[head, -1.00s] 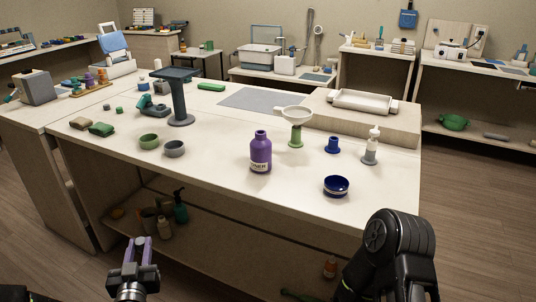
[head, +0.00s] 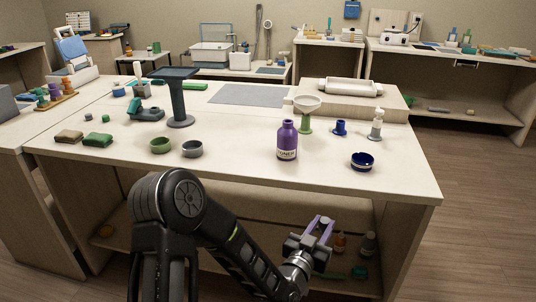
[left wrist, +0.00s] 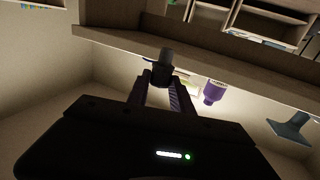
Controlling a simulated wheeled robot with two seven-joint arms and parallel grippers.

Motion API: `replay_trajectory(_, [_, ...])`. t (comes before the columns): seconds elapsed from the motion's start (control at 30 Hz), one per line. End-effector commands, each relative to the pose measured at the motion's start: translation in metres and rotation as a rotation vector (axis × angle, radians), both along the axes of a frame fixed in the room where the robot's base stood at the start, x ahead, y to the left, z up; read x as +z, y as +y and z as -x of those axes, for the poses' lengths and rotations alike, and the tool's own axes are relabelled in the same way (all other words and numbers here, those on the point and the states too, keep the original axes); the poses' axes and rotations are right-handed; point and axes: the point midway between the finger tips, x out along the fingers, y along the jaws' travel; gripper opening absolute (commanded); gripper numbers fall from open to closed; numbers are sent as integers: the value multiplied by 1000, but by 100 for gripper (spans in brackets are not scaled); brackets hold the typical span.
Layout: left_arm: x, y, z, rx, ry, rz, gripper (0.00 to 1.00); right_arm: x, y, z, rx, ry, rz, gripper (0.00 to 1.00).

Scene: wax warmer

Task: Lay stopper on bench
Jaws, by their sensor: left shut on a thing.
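My left gripper (head: 320,228) is in front of the bench's open side, nearer to me than the bench top's front edge in the head view. It is shut on a small dark grey cylinder with a lighter end, which looks to be the stopper (left wrist: 163,68) between the fingertips in the left wrist view. In the head view the stopper is too small to make out. The pale bench (head: 240,172) has a clear strip along its front. A purple bottle (head: 287,142) stands upright on it and also shows in the left wrist view (left wrist: 213,92). My right gripper is not in view.
Bottles sit on the shelf below.

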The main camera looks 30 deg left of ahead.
Motion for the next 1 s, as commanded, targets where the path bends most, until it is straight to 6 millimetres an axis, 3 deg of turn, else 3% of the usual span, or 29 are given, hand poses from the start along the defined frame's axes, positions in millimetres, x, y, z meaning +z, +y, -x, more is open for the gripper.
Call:
replay_trajectory(0.37, [0,0,0,0,-1,0,0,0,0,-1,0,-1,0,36])
replay_trajectory(0.57, [3,7,-6,18,-3,-2,0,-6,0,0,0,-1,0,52])
replay_trajectory(0.67, [12,23,-17,62,-9,-3,0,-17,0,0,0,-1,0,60])
replay_trajectory(0.77, [30,52,-32,140,-14,-1,0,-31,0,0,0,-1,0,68])
replay_trajectory(1.0, [92,148,-55,404,-12,4,0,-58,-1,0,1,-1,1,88])
